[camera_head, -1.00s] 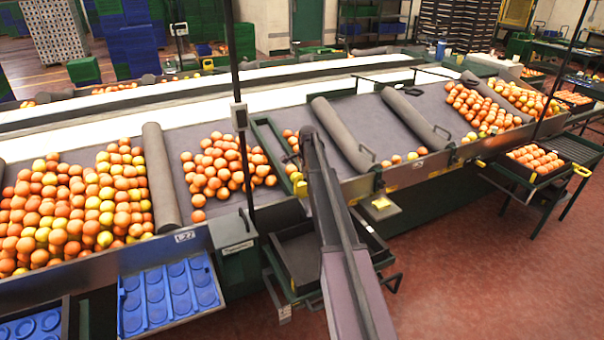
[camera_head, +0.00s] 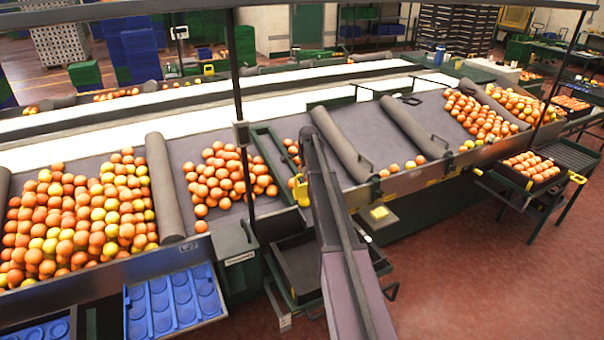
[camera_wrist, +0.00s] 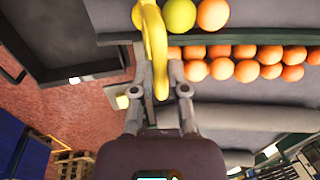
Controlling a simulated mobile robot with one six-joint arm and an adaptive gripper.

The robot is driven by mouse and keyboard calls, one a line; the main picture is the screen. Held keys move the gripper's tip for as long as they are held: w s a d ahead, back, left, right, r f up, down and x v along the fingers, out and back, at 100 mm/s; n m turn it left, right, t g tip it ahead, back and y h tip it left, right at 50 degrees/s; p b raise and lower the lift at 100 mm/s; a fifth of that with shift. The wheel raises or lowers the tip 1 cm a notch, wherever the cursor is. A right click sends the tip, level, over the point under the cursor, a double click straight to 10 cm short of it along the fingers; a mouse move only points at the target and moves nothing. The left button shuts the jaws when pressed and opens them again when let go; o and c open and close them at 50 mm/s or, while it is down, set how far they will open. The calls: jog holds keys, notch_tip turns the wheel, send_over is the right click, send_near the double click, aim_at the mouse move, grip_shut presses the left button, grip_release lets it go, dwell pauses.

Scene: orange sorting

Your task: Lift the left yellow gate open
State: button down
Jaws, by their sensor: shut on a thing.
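The left yellow gate (camera_head: 300,191) shows in the head view just left of my arm, at the front edge of the sloped grey belt, at the lower end of a green-framed lane. In the wrist view the curved yellow gate (camera_wrist: 155,40) runs down from the top edge between the fingers of my gripper (camera_wrist: 160,85). My gripper is shut on it. In the head view my arm hides the fingers.
Oranges (camera_head: 230,175) lie on the belt left of the lane, and a few (camera_head: 292,150) lie inside it. A dark tray (camera_head: 298,262) stands below the gate. Grey rollers (camera_head: 340,143) cross the belt to the right. Red floor (camera_head: 480,270) is open at right.

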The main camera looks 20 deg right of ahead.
notch_tip(320, 180, up, 2)
jog(key=shift+r+p, duration=0.1)
jog(key=shift+p, duration=0.65)
jog(key=shift+w+d, duration=0.1)
jog(key=shift+w, duration=0.05)
jog(key=c, duration=0.6)
grip_release()
jog(key=shift+c, duration=0.2)
